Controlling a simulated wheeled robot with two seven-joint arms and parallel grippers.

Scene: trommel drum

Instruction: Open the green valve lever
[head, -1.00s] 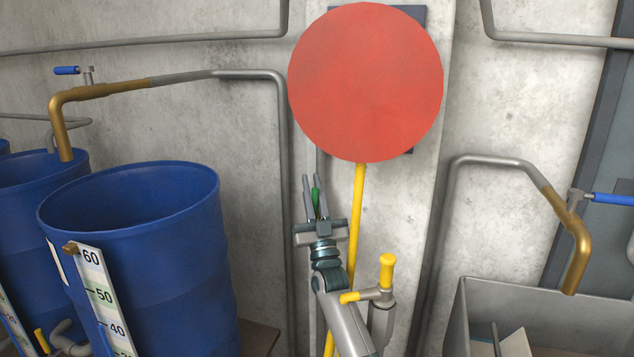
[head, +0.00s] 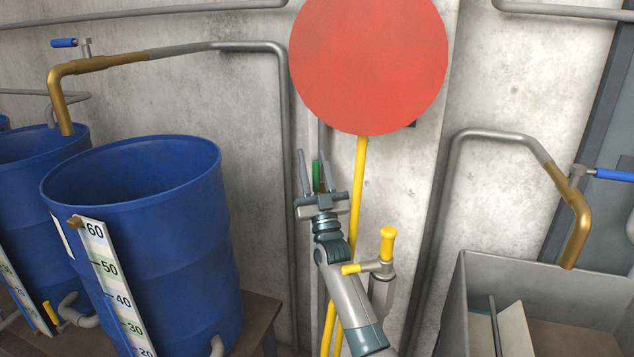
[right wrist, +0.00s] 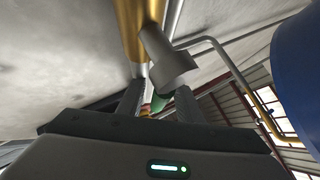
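The green valve lever (head: 316,176) is a small upright green bar near the wall, beside a grey vertical pipe in the head view. My right gripper (head: 314,164) points up at it with its two fingers apart, one on each side of the lever in the picture. In the right wrist view, a green piece (right wrist: 158,102) shows between the open fingers (right wrist: 160,98), below a grey cylindrical fitting. I cannot tell whether the fingers touch the lever. The lever's lower part is hidden behind my gripper. My left gripper is not in view.
A red disc (head: 368,65) on a yellow pole (head: 359,185) stands close to the right of my gripper. A yellow-handled fitting (head: 388,244) is beside my forearm. Blue barrels (head: 140,235) stand left; a grey bin (head: 540,285) stands right.

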